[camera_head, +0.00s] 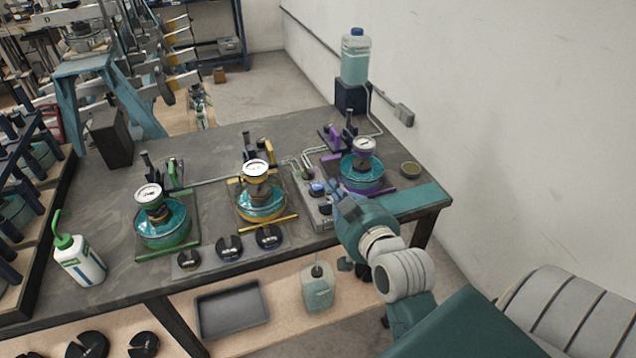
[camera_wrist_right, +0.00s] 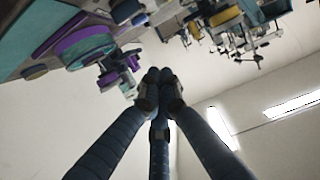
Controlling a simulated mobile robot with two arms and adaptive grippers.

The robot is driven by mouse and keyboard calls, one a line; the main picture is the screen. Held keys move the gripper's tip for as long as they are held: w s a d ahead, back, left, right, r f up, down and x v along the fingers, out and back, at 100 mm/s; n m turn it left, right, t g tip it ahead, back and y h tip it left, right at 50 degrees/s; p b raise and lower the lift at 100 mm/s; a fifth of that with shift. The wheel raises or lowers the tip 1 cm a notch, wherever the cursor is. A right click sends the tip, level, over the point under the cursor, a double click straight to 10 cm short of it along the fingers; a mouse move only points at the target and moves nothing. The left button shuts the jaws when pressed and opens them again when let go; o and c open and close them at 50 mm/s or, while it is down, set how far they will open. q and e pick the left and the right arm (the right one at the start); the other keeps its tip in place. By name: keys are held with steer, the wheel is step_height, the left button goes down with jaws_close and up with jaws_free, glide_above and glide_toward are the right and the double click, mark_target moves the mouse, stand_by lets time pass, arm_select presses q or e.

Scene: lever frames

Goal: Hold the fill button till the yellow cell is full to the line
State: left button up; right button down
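The yellow cell (camera_head: 262,203) stands in the middle of the bench, a round teal-filled dish on a yellow frame with a white-faced gauge (camera_head: 256,167) above it. Its fill line is too small to make out. A grey control box (camera_head: 318,209) with small buttons sits to its right; a blue button (camera_head: 317,188) shows on top. My right gripper (camera_head: 334,190) is over the right side of this box, hiding part of it; I cannot tell whether it touches a button. In the wrist view its fingertips (camera_wrist_right: 159,84) are together with nothing seen between them. My left gripper is out of view.
A green cell (camera_head: 163,230) stands left and a purple cell (camera_head: 362,178) right. A liquid bottle (camera_head: 355,58) stands at the back. Several dark weights (camera_head: 229,246) lie along the front edge. A white bottle (camera_head: 79,262) stands at the left. A wall bounds the right.

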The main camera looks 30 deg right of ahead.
steer(key=shift+w, duration=0.1)
steer(key=p, duration=0.2)
glide_above(317, 187)
steer(key=s, duration=0.2)
steer(key=shift+s+a+f, duration=0.1)
steer(key=shift+a+f, duration=0.1)
steer(key=shift+f, duration=0.3)
steer(key=shift+s+a+f, duration=0.1)
steer(key=shift+a+f, duration=0.1)
steer(key=shift+f, duration=0.25)
steer(key=shift+w+d+f+p, duration=0.1)
steer(key=shift+w+f+p, duration=0.25)
steer(key=shift+w, duration=0.3)
step_height(317, 187, down, 3)
steer(key=shift+s+r, duration=0.1)
steer(key=shift+s, duration=0.05)
steer(key=shift+s+f, duration=0.1)
steer(key=shift+f, duration=0.4)
